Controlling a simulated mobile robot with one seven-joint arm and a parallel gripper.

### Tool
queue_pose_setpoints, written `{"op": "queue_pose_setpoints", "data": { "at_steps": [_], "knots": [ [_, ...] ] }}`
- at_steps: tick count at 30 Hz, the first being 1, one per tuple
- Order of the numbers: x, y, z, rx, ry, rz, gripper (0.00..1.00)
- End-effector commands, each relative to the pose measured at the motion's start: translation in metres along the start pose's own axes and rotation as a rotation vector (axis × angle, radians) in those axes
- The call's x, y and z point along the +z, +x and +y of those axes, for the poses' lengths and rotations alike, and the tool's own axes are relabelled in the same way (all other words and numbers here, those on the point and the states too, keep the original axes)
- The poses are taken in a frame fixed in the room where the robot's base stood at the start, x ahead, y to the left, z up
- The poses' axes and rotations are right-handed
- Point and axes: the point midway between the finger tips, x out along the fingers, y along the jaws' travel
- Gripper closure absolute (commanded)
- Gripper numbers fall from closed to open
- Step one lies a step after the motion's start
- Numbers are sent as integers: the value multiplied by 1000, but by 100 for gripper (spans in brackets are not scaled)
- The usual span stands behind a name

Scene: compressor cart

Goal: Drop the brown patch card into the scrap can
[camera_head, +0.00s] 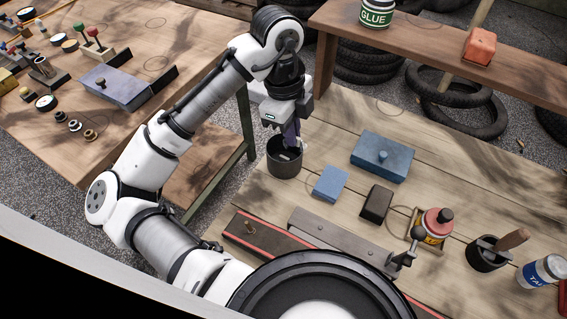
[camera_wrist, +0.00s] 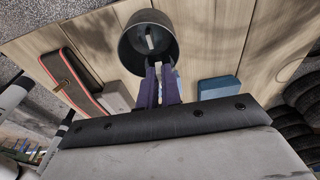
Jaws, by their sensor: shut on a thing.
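The scrap can (camera_head: 285,167) is a dark round can standing at the left end of the pale plank bench; it also shows at the top of the wrist view (camera_wrist: 127,50). My gripper (camera_head: 292,137) points down at the can's mouth. In the wrist view its purple fingers (camera_wrist: 160,72) are shut on a thin, pale piece (camera_wrist: 157,70) seen nearly edge-on. Its brown colour does not show, so I cannot tell surely that it is the patch card. A small pale thing (camera_wrist: 150,38) shows inside the can. Whether the fingertips are below the rim is unclear.
A grey bar (camera_head: 335,240) and red-edged strip (camera_head: 262,237) lie in front. A brown shelf (camera_head: 430,48) runs behind.

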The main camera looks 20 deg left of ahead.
Motion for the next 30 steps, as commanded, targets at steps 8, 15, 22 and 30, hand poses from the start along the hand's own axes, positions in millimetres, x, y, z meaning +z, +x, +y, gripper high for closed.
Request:
{"op": "queue_pose_setpoints", "data": {
  "at_steps": [8,15,22,30],
  "knots": [
    [0,3,0,0,0,0,100],
    [0,3,0,0,0,0,69],
    [0,3,0,0,0,0,69],
    [1,-25,0,-2,-1,-4,69]
  ]
}}
